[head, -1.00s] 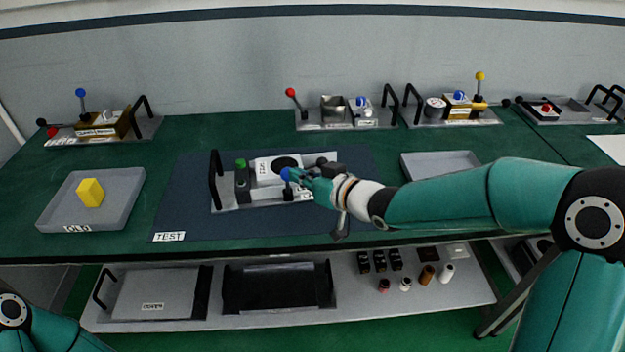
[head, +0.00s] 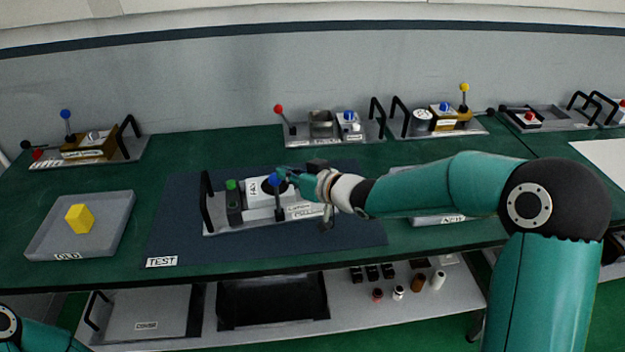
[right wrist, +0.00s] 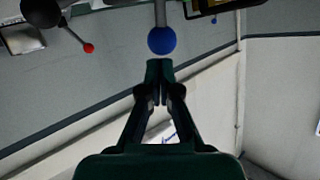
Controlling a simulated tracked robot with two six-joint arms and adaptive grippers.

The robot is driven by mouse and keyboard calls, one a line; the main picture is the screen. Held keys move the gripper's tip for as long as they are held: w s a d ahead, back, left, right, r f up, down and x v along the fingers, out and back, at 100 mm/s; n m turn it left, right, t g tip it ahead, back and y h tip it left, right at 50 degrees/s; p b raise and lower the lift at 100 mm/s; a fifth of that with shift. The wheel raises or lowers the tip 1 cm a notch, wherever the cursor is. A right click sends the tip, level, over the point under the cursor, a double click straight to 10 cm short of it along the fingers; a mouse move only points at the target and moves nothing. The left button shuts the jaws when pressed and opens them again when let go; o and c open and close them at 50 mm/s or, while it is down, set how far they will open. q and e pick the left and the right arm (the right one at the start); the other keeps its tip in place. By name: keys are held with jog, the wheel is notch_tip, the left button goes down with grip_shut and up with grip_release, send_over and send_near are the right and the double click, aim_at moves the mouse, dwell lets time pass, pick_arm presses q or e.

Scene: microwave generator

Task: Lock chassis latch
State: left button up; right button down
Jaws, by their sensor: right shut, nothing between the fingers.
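The chassis (head: 218,226) sits on the dark mat marked TEST, with a black handle at its left end, a green-topped post (head: 232,197) and a white block (head: 254,190). A lever with a blue ball knob (head: 274,180) stands roughly upright at its front. I take this lever as the latch. My right gripper (head: 284,175) is shut and empty, with its tips right at the knob. In the right wrist view the knob (right wrist: 162,41) lies just beyond the closed fingertips (right wrist: 159,66); I cannot tell if they touch. My left gripper is out of view.
A grey tray (head: 48,246) with a yellow block (head: 80,218) stands at the left. Another grey tray (head: 430,219) is partly behind my right arm. Other units with levers line the back of the bench. A lower shelf (head: 440,298) holds small parts.

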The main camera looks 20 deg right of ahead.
jog(key=s+d+r+p, duration=0.4)
jog(key=s+d+r, duration=0.2)
jog(key=r, duration=0.3)
jog(key=shift+s+d+r, duration=0.25)
jog(key=shift+d, duration=0.55)
